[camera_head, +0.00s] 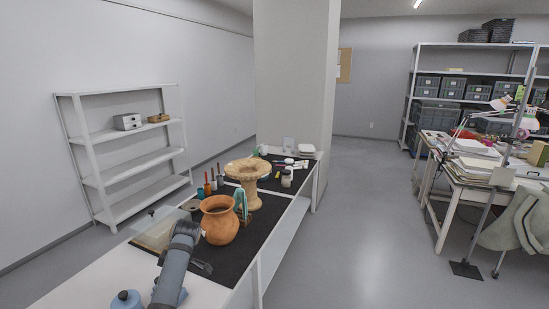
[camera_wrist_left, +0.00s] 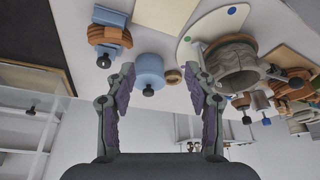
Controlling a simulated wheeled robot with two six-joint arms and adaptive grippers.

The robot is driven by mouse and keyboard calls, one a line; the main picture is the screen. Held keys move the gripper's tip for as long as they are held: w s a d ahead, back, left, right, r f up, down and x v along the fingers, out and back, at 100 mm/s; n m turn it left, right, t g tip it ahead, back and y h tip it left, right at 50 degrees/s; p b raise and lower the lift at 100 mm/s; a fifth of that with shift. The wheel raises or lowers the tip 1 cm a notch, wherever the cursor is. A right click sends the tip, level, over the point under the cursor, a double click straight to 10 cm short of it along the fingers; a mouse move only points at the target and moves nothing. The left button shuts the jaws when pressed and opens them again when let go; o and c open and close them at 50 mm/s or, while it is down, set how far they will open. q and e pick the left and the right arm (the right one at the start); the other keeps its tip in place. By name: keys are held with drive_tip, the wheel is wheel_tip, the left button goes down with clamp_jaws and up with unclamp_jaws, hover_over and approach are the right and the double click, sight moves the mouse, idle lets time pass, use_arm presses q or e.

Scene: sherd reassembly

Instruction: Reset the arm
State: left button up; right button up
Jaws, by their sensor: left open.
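My left gripper (camera_wrist_left: 161,80) shows in the left wrist view with its two dark fingers spread apart and nothing between them. A blue-grey arm of mine (camera_head: 176,262) reaches up from the bottom of the head view, over the near part of the workbench (camera_head: 85,286). Its gripper is not clear there. In the wrist view, a blue pot with a black knob (camera_wrist_left: 149,68) appears beyond the gap between the fingers, apart from them. My right gripper is in neither view.
An orange vase (camera_head: 220,222) stands on the bench's black mat, close beyond the arm. A pedestal bowl (camera_head: 248,184) stands farther back. A pillar (camera_head: 293,75) rises at the bench's far end. Open floor (camera_head: 350,225) lies right of the bench.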

use_arm(q)
drive_tip(key=s+f+m+t+h, duration=0.1)
drive_tip(key=s+f+m, duration=0.5)
drive_tip(key=s+f, duration=0.15)
drive_tip(key=s+d+r+m+t+h, duration=0.1)
drive_tip(key=s+d+m, duration=0.3)
drive_tip(key=s+m, duration=0.45)
drive_tip(key=s+d+m+t+h, duration=0.25)
drive_tip(key=s+m, duration=0.25)
drive_tip(key=s, duration=0.7)
drive_tip(key=s+a+f+g, duration=0.1)
drive_tip(key=s+f, duration=0.1)
drive_tip(key=f, duration=1.1)
drive_tip(key=s+a+f+g, duration=0.1)
drive_tip(key=f, duration=1.3)
drive_tip(key=s+a+f+g, duration=0.1)
drive_tip(key=s+f, duration=1.4)
drive_tip(key=s, duration=0.3)
drive_tip(key=shift+s+f+n+y, duration=0.2)
drive_tip(key=shift+f+n+y, duration=0.15)
drive_tip(key=shift+n, duration=0.1)
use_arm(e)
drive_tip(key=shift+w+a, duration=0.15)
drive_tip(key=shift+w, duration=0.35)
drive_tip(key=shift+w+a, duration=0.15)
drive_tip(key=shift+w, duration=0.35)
